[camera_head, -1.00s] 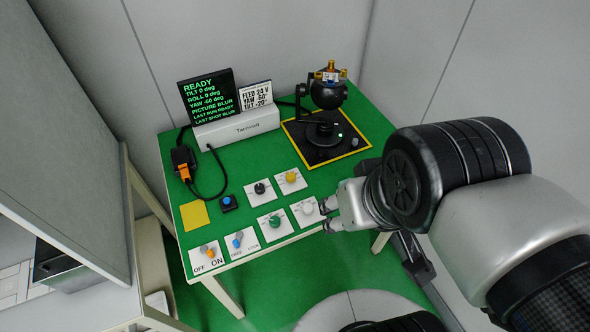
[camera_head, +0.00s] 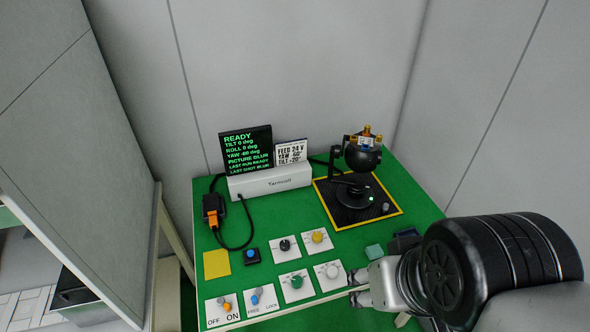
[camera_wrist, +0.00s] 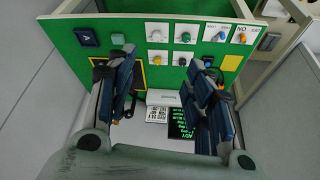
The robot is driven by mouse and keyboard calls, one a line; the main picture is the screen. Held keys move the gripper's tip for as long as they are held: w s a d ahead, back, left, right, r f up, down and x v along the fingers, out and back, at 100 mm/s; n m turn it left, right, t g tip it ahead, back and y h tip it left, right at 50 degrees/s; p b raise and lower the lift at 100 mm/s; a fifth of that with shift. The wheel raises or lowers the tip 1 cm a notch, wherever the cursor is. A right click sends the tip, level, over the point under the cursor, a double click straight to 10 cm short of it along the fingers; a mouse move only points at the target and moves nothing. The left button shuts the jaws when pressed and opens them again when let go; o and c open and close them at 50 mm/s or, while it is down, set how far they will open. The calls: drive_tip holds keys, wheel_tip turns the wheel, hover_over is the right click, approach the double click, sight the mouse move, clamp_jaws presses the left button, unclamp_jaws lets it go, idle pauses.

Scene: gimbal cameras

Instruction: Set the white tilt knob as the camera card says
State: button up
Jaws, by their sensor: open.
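The white tilt knob (camera_head: 331,271) sits on a white plate at the right end of the green table's front knob group; it also shows in the wrist view (camera_wrist: 157,34). The camera card (camera_head: 291,152) stands behind the table's white unit and reads FEED 24 V, YAW -60°, TILT -20°, the yaw sign being small. The dark screen (camera_head: 247,150) reads READY, TILT 0 deg, ROLL 0 deg, YAW -60 deg, PICTURE BLUR. My gripper (camera_head: 357,289) is open and empty, just right of and in front of the knob, apart from it. The ball-shaped camera head (camera_head: 362,155) stands at the back right.
A green knob (camera_head: 296,282), yellow knob (camera_head: 317,237) and black knob (camera_head: 285,245) are close by. Blue (camera_head: 255,298) and orange (camera_head: 227,305) levers lie left. A teal block (camera_head: 374,251) is near my wrist. A grey panel (camera_head: 80,130) stands left.

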drive_tip(key=n+g+p, duration=0.5)
drive_tip(key=n+p, duration=0.4)
hover_over(333, 270)
wheel_tip(333, 270, down, 18)
wheel_tip(333, 270, down, 18)
drive_tip(key=b, duration=0.4)
drive_tip(key=shift+r, duration=0.2)
drive_tip(key=shift+c, duration=0.4)
